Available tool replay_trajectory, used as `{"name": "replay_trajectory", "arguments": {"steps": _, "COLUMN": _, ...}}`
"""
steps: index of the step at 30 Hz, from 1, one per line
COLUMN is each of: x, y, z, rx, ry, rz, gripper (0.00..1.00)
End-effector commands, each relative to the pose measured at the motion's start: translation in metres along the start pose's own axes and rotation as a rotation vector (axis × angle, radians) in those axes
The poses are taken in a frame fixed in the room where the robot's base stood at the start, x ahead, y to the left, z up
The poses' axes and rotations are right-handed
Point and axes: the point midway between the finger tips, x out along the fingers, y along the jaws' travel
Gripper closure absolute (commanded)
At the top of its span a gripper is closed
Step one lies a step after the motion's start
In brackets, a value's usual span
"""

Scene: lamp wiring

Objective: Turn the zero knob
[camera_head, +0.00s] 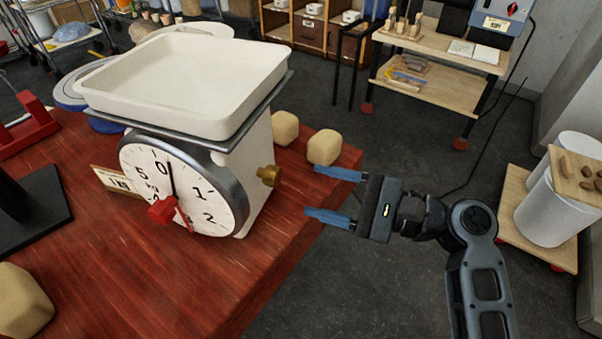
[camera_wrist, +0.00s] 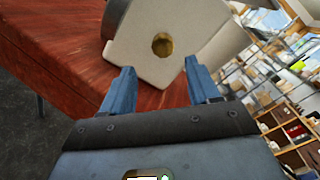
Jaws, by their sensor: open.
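The zero knob (camera_head: 269,175) is a small brass knob on the right side of the white kitchen scale (camera_head: 257,150). In the wrist view the knob (camera_wrist: 162,44) shows end-on as a round brass disc on the scale's white side wall (camera_wrist: 135,45). The scale's round dial (camera_head: 150,165) has a red-hubbed pointer near 0, and a white tray (camera_head: 190,75) sits on top. My gripper (camera_head: 335,195) is open and empty, to the right of the knob and apart from it. Its two blue fingers (camera_wrist: 155,85) point toward the knob, which lies beyond and between them.
The scale stands on a red wooden table (camera_head: 230,285). Two tan blocks (camera_head: 324,147) lie behind the knob near the table's right edge, and another (camera_head: 22,300) is at the front left. A red stand (camera_head: 25,130) is at the left. Open floor lies right of the table.

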Motion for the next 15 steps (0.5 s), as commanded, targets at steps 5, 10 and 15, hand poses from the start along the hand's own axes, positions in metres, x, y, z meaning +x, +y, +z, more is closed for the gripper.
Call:
{"name": "replay_trajectory", "arguments": {"steps": 5, "x": 0.010, "y": -0.005, "z": 0.004, "rx": 0.009, "ry": -0.025, "rz": 0.007, "gripper": 0.39}}
{"name": "replay_trajectory", "arguments": {"steps": 10, "x": 0.035, "y": -0.005, "z": 0.005, "rx": 0.008, "ry": -0.024, "rz": 0.006, "gripper": 0.39}}
{"name": "replay_trajectory", "arguments": {"steps": 15, "x": 0.060, "y": -0.005, "z": 0.005, "rx": 0.008, "ry": -0.022, "rz": 0.006, "gripper": 0.39}}
